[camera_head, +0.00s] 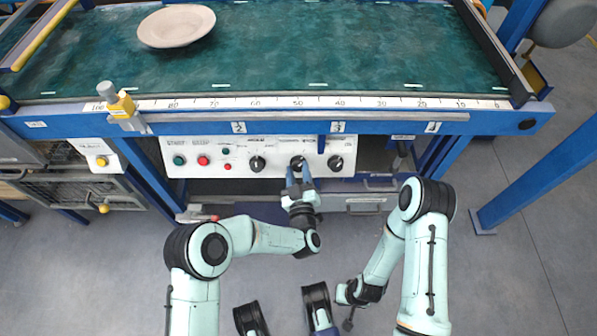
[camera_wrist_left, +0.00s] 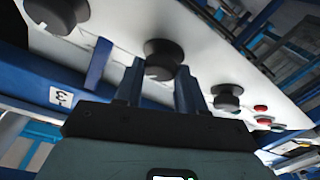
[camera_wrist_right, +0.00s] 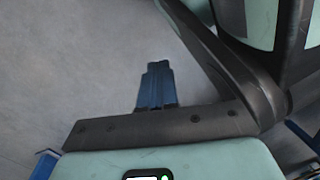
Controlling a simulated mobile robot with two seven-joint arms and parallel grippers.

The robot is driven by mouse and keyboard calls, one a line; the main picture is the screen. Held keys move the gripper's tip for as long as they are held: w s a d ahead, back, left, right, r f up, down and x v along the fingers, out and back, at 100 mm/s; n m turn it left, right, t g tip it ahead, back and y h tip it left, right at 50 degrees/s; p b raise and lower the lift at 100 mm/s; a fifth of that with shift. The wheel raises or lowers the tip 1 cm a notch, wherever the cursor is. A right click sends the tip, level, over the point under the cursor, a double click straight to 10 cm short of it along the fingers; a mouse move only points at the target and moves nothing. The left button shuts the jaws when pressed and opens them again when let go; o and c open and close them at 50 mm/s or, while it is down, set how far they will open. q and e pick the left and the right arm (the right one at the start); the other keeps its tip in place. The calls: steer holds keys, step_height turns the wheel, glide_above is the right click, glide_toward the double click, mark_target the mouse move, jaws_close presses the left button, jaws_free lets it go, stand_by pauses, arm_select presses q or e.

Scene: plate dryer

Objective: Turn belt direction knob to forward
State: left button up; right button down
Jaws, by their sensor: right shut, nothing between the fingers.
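A white control panel (camera_head: 225,150) under the belt carries three black knobs in a row: a left knob (camera_head: 257,163), a middle knob (camera_head: 298,162) and a right knob (camera_head: 335,163). Their labels are too small to read. My left gripper (camera_head: 299,172) is open in front of the middle knob. In the left wrist view the middle knob (camera_wrist_left: 163,58) shows between and just beyond the two fingertips (camera_wrist_left: 160,75); I cannot tell whether they touch it. My right gripper (camera_head: 348,323) is shut and empty, low over the floor; its closed fingers show in the right wrist view (camera_wrist_right: 157,70).
Green and red buttons (camera_head: 203,161) sit left of the knobs. A blue tab (camera_head: 321,144) hangs between the middle and right knobs. A plate (camera_head: 176,26) lies on the green belt (camera_head: 300,50). A blue table leg (camera_head: 540,170) stands right. Floor in front is clear.

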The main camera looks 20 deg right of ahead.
arm_select(q)
steer(key=shift+d+n, duration=0.1)
steer(key=shift+n, duration=0.2)
steer(key=n+y, duration=0.2)
steer(key=n, duration=0.1)
steer(key=shift+s+d, duration=0.1)
steer(key=shift+d, duration=0.05)
steer(key=n+y, duration=0.1)
steer(key=n, duration=0.1)
steer(key=n+y+p, duration=0.1)
steer(key=n, duration=0.2)
steer(key=shift+d+r+g+y, duration=0.1)
steer(key=shift+d+g+y, duration=0.05)
steer(key=shift+g+y, duration=0.2)
steer(key=shift+d+r+n+g+y+p, duration=0.1)
steer(key=shift+n+g+y+p, duration=0.5)
steer(key=shift+n, duration=1)
steer(key=shift+d+r+n+g+y+p, duration=0.1)
steer(key=shift+n+g+y+p, duration=0.45)
steer(key=shift+n, duration=1.05)
arm_select(e)
steer(key=w+r+t, duration=0.2)
steer(key=w+r, duration=0.3)
steer(key=w, duration=0.1)
steer(key=shift+a, duration=0.4)
arm_select(q)
steer(key=o, duration=1)
steer(key=shift+o, duration=0.2)
steer(key=shift+a, duration=0.1)
